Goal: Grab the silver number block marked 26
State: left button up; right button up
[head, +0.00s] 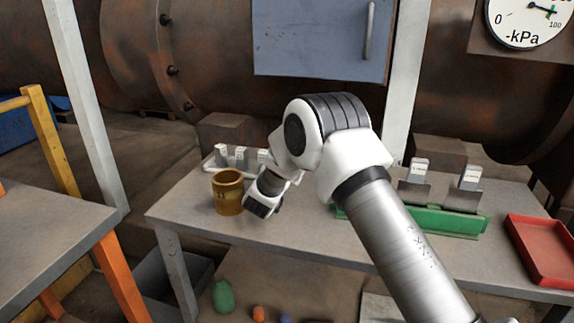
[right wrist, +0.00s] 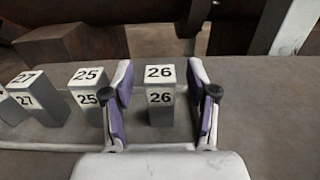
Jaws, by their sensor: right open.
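The silver block marked 26 (right wrist: 160,98) stands upright in the right wrist view, with white number faces. My right gripper (right wrist: 160,82) is open, one finger on each side of this block, with a visible gap on both sides. The silver block marked 25 (right wrist: 86,92) stands just left of the left finger, and the block marked 27 (right wrist: 36,100) is further left. In the head view, the row of blocks (head: 240,154) stands on a pale tray (head: 209,165), and my right arm partly covers its right end. My left gripper is not in view.
A brown-yellow mug (head: 228,194) stands on the grey table (head: 180,209), close to my right wrist. A green rack (head: 450,220) with silver blocks and a red tray (head: 543,250) are at the right. A brown block (head: 225,128) stands behind the number blocks.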

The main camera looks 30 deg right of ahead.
jog(key=shift+w+d, duration=0.15)
jog(key=shift+d, duration=0.05)
jog(key=shift+c, duration=0.7)
grip_shut()
jog(key=shift+r, duration=0.15)
